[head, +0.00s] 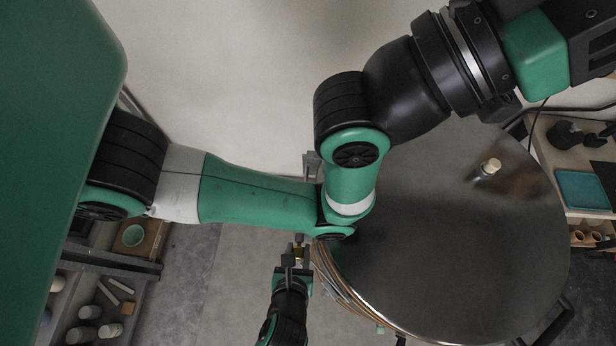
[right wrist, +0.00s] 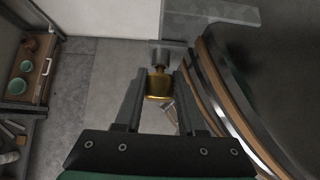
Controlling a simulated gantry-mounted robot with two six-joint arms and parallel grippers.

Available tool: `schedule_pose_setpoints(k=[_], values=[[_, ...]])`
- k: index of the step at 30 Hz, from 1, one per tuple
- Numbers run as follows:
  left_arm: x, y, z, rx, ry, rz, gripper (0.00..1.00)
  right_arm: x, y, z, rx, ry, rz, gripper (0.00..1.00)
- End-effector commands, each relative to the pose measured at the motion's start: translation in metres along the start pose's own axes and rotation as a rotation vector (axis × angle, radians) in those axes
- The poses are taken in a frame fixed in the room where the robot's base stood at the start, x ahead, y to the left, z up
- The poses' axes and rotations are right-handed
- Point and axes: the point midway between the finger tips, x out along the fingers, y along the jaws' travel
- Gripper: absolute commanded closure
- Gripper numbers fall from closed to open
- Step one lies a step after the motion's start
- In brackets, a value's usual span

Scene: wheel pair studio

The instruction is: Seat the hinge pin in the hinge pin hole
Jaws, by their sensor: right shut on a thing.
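My right gripper (head: 299,246) is near the bottom middle of the head view, just left of the round table's edge. In the right wrist view its fingers (right wrist: 159,95) are shut on the hinge pin (right wrist: 158,84), a brass-coloured piece with a narrower neck at its far end. The pin is small in the head view (head: 299,253). A grey cylindrical piece (right wrist: 168,54) lies just beyond the neck, and I cannot tell whether they touch. The hinge pin hole cannot be made out. I cannot make out my left gripper.
A round dark table (head: 450,240) fills the right side, with a small pale cylinder (head: 490,167) on it. Shelves with cups (head: 100,310) stand at lower left. A side bench (head: 562,150) with a teal tray (head: 582,190) is at far right. Bare floor (head: 200,290) shows left of the gripper.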

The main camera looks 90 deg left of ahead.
Motion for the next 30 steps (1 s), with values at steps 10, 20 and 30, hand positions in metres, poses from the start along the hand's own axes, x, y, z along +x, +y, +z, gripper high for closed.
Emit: schedule_pose_setpoints(k=[10, 20, 30], values=[[0.0007, 0.0, -0.0006, 0.0, 0.0, 0.0, 0.47, 0.0058, 0.0002, 0.0062, -0.001, 0.0, -0.001, 1.0], [0.0006, 0.0, -0.0006, 0.0, 0.0, 0.0, 0.47, 0.0057, 0.0002, 0.006, -0.001, 0.0, -0.001, 1.0], [0.0083, 0.0, -0.0076, 0.0, 0.0, 0.0, 0.47, 0.0048, 0.0005, 0.0065, 0.001, 0.001, 0.0, 1.0]])
